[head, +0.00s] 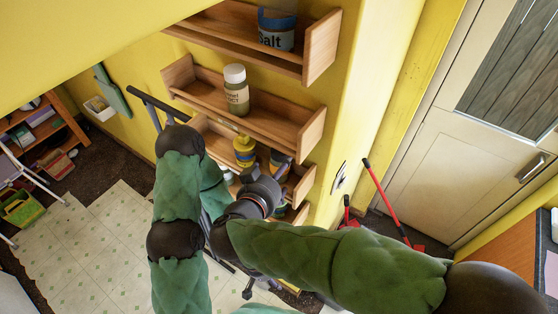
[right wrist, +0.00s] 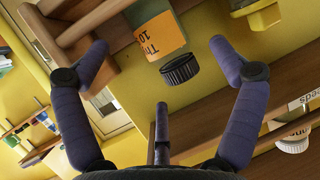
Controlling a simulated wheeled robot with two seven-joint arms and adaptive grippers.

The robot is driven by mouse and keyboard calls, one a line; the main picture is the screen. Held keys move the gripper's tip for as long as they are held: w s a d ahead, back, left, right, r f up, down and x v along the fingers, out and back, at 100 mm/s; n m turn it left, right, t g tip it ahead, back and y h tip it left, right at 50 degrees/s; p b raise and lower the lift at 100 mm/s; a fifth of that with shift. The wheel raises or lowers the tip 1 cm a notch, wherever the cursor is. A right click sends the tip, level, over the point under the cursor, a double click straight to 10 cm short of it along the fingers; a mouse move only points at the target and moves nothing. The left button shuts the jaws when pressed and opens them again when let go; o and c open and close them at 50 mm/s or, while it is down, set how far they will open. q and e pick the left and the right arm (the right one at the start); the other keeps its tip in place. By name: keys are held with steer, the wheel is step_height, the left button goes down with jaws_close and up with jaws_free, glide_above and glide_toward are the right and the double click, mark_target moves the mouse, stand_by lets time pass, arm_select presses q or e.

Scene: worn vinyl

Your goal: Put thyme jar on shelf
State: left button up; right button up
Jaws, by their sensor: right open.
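The thyme jar, with an orange label and a black ribbed cap, is in the right wrist view (right wrist: 157,36), appearing cap-down in that turned picture. Only part of its label lettering shows. It is beside a wooden shelf end. In the head view the right gripper (head: 272,183) is at the right end of a lower shelf (head: 303,184) and partly covers a jar there. My left arm shows at left, but its gripper is hidden.
A white-capped jar (head: 236,92) stands on the shelf above (head: 300,135). A salt container (head: 276,32) is on the top shelf (head: 322,48). A yellow-lidded jar (head: 244,151) stands left of my right gripper. Red-handled tools (head: 385,200) lean near the door.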

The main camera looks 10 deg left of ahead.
steer(key=p+v, duration=0.2)
steer(key=v, duration=0.6)
steer(key=shift+p, duration=0.3)
steer(key=shift+s, duration=0.1)
